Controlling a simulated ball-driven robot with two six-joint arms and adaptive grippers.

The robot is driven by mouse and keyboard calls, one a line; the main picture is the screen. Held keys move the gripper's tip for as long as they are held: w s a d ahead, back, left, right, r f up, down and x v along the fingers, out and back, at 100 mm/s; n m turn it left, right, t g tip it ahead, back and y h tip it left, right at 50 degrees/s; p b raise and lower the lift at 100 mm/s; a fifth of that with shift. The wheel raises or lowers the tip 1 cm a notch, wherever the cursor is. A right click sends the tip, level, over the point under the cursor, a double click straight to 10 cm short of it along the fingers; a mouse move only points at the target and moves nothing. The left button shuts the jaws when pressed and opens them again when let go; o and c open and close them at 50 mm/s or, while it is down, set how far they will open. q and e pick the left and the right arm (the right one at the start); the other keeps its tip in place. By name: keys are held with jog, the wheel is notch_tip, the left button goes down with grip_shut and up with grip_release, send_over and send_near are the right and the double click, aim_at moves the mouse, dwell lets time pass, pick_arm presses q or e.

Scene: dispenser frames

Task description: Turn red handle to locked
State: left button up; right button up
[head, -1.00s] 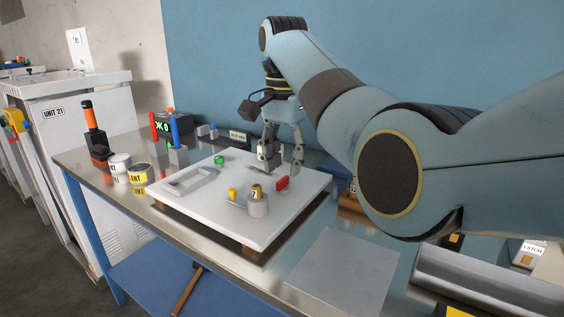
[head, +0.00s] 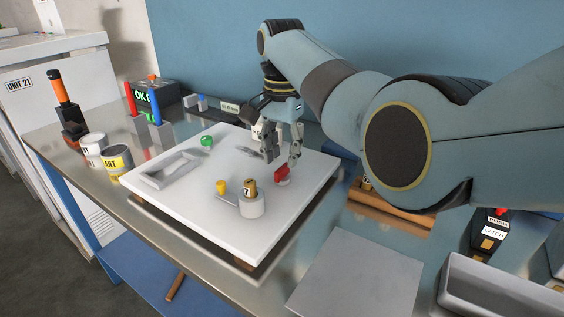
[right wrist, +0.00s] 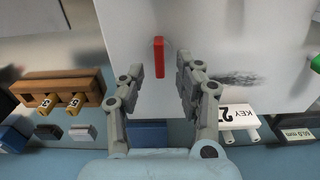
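The red handle (head: 282,172) stands on a small round base on the white panel (head: 185,212), near the panel's right side. In the right wrist view the red handle (right wrist: 159,57) shows as a narrow upright bar against the panel. My right gripper (head: 285,158) is just behind the handle and close above the panel. In the right wrist view the right gripper (right wrist: 163,75) is open, with one finger on each side of the handle's lower end and gaps between. No locked mark can be read. My left gripper is not in view.
On the panel are a brass cylinder in a grey holder (head: 251,205), a yellow knob (head: 221,187), a green knob (head: 207,141) and a grey recessed frame (head: 170,170). Cans (head: 118,160) stand left. A wooden block (head: 390,212) lies right of the panel.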

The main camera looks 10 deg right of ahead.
aim_at(282, 172)
jog(key=shift+f, duration=1.4)
jog(key=shift+c, duration=0.7)
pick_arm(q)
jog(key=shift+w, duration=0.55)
pick_arm(e)
grip_shut()
